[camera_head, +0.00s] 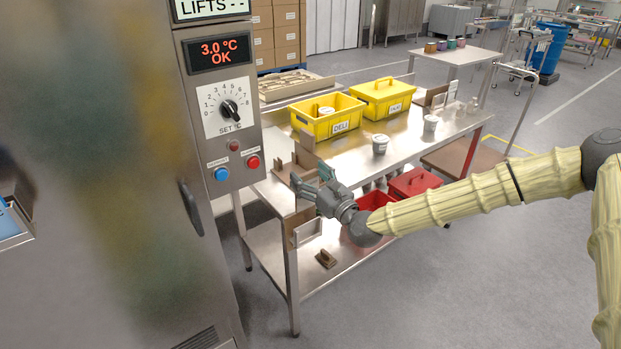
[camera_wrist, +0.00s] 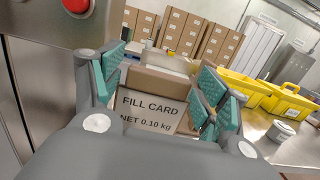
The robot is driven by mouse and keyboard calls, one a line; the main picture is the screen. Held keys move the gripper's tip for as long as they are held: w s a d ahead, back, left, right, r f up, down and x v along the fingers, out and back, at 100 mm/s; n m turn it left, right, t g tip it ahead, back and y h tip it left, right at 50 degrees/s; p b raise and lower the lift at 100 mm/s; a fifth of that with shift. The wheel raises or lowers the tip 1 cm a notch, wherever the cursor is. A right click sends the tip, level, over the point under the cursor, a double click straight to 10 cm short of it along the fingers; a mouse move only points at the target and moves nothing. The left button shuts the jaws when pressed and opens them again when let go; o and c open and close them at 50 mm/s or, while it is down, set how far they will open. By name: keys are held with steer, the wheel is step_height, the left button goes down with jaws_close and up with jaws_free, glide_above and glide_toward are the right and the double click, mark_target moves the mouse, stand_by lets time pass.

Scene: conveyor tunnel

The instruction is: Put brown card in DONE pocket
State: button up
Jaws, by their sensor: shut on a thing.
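My gripper (camera_head: 311,181) is at the left end of the steel table, above its near corner. In the wrist view its teal finger pads (camera_wrist: 160,88) stand either side of a brown card (camera_wrist: 158,82), and the gripper is shut on it. A pale label below the card's brown top edge reads "FILL CARD NET 0.10 kg". In the head view the gripper overlaps brown boards at the table end, and I cannot tell the card from them. A brown holder with a pale frame (camera_head: 306,232) hangs below the table top; no DONE wording is readable.
The steel table (camera_head: 405,150) carries yellow bins (camera_head: 325,118) and white tubs (camera_head: 380,145). Red bins (camera_head: 413,183) sit lower, right of the gripper. A small brown piece (camera_head: 326,259) lies on the lower shelf. A steel cabinet (camera_head: 222,180) with buttons stands close at left.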

steer(key=shift+f+b, duration=0.6)
steer(key=shift+f, duration=2.1)
steer(key=shift+s+d+f+b, duration=0.1)
steer(key=shift+f+b, duration=0.15)
steer(key=shift+b, duration=0.35)
steer(key=shift+f, duration=0.1)
step_height(320, 180, down, 8)
steer(key=b, duration=0.7)
steer(key=shift+b, duration=0.4)
steer(key=o, duration=1.7)
steer(key=shift+c, duration=0.2)
steer(key=v, duration=1.2)
